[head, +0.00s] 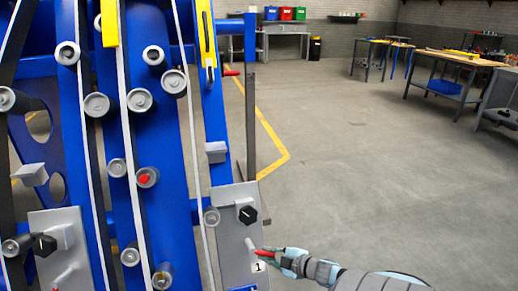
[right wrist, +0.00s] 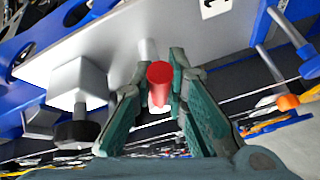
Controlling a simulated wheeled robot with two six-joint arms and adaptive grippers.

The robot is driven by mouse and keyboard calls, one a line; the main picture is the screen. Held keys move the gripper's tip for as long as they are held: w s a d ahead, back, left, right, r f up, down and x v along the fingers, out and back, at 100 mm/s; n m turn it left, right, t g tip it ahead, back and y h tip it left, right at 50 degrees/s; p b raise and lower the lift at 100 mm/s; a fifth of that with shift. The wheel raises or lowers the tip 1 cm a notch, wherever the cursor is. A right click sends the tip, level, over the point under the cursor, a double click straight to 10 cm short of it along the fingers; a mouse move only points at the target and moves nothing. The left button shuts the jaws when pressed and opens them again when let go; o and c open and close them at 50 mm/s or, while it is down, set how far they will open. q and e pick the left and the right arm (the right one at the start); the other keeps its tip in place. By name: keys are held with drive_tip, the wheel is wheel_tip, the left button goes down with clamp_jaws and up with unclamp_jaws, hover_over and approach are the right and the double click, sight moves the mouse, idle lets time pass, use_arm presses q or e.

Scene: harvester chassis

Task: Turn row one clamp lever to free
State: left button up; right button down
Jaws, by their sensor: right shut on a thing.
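The row one clamp lever has a red grip (head: 268,254) and a pale shaft, and sticks out from a grey plate (head: 228,262) marked "1". My right gripper (head: 280,257) is shut on the lever's red end, coming from the right. In the right wrist view, the round red end of the lever (right wrist: 160,74) sits between the two green fingers of the gripper (right wrist: 160,84). The far part of the shaft meets the plate (right wrist: 115,45). My left gripper is not in view.
A black knob (head: 247,214) on a grey block sits just above the lever; it also shows in the right wrist view (right wrist: 76,134). A second grey plate (head: 66,222) with a knob stands at the left. Blue beams and rollers fill the left side. Open floor (head: 370,170) lies to the right.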

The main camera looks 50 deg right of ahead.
drive_tip(key=shift+d+r+n, duration=0.15)
drive_tip(key=shift+r+n, duration=0.1)
drive_tip(key=shift+n, duration=0.05)
drive_tip(key=c, duration=1.6)
unclamp_jaws()
drive_tip(key=shift+f, duration=0.1)
drive_tip(key=shift+o, duration=0.2)
drive_tip(key=d+v, duration=0.1)
drive_tip(key=v, duration=1.1)
drive_tip(key=shift+a+r, duration=0.3)
drive_tip(key=shift+a, duration=0.1)
